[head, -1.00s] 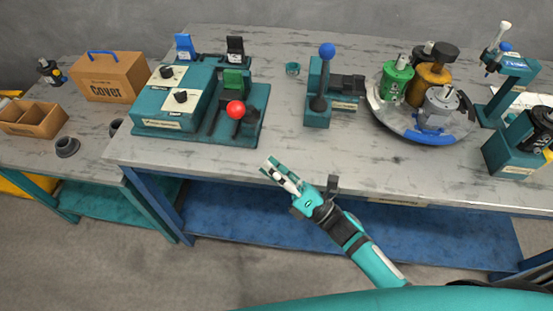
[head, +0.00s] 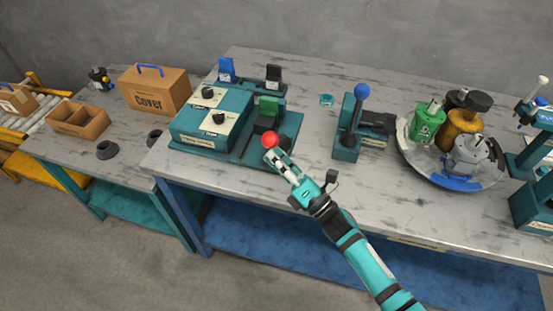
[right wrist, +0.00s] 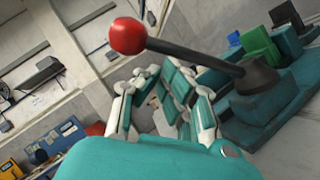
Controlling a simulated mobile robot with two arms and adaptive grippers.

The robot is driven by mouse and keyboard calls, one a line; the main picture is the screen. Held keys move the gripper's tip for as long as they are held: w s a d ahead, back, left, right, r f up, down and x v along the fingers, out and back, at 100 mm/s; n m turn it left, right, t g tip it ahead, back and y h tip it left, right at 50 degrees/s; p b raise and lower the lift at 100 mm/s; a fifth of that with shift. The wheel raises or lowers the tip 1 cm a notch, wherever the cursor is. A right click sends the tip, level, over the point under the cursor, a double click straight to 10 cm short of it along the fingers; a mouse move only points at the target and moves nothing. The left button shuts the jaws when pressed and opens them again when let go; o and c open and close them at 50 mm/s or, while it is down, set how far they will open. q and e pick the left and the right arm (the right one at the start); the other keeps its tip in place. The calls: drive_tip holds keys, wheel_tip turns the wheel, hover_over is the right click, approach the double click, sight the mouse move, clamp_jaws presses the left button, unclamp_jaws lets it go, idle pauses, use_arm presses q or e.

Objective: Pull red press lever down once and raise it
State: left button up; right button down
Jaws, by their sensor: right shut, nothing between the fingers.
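The press lever ends in a red ball knob (head: 270,139), at the front right of the teal press station (head: 208,119). In the right wrist view the red knob (right wrist: 128,35) sits on a dark rod that slants across the picture from a dark base (right wrist: 258,77). My right gripper (head: 279,160) reaches over the table front with its fingertips just below and beside the red knob. It is shut and empty. In the right wrist view its fingers lie below the rod, and I cannot tell whether they touch it. My left gripper is not in view.
A second press with a blue knob (head: 362,91) stands to the right. A round tray (head: 407,149) of motor parts lies further right. A cardboard cover box (head: 154,92) stands on the left table. Table between the two presses is mostly clear.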

drive_tip(key=w+d+r+m+g+h+p, duration=0.1)
drive_tip(key=w+r+m+h+p, duration=0.3)
drive_tip(key=p, duration=0.7)
drive_tip(key=shift+w+d+r+m+h+p, duration=0.5)
drive_tip(key=shift+w+r+m, duration=0.5)
drive_tip(key=shift+w+m, duration=0.7)
drive_tip(key=shift+s+d, duration=0.15)
drive_tip(key=shift+s, duration=0.1)
